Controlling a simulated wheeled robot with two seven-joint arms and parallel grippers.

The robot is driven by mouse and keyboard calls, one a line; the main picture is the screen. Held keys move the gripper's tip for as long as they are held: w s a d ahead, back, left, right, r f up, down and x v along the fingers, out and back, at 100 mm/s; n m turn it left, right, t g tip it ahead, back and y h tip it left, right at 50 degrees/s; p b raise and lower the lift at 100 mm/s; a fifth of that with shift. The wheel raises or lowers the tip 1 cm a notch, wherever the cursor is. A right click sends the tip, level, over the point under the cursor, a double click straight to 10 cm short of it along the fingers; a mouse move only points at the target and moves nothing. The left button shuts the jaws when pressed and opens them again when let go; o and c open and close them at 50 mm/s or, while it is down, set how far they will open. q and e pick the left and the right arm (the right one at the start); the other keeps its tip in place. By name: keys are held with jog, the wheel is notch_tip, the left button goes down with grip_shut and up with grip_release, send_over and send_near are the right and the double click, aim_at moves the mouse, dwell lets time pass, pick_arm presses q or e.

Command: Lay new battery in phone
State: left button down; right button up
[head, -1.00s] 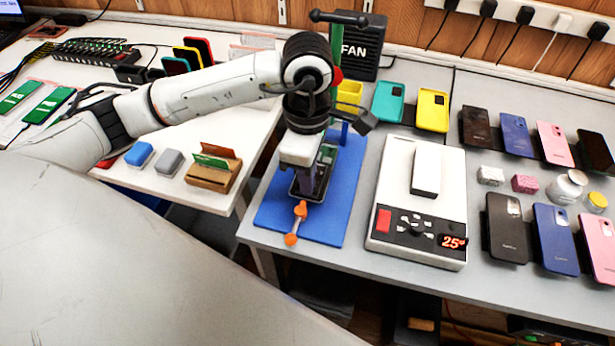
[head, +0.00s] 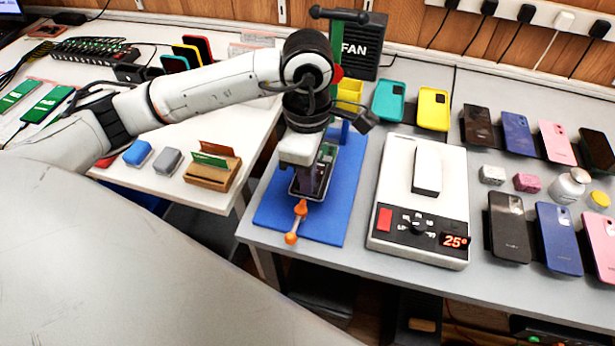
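The opened phone (head: 326,155) lies on the blue mat (head: 343,210), in a dark frame, with a bit of green board showing. My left gripper (head: 306,188) is directly over the phone, pointing down, its fingers at or just above the phone's near part. The gripper body hides much of the phone. I cannot tell whether the fingers are open or shut, or whether a battery is between them or in the phone. My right gripper is not in view.
An orange-handled tool (head: 296,222) lies at the mat's near edge. A white heating station (head: 396,190) reading 25° stands right of the mat. A fan (head: 362,48) stands behind. Several phones lie far right. A brown card holder (head: 212,175) sits on the left table.

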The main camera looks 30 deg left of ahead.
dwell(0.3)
pick_arm(q)
jog(key=c, duration=1.6)
grip_release()
jog(key=shift+o, duration=0.2)
jog(key=shift+r+p, duration=0.35)
jog(key=shift+r, duration=0.45)
notch_tip(320, 180, up, 7)
jog(key=p, duration=0.3)
jog(key=shift+f+p, duration=0.15)
jog(key=shift+p, duration=0.25)
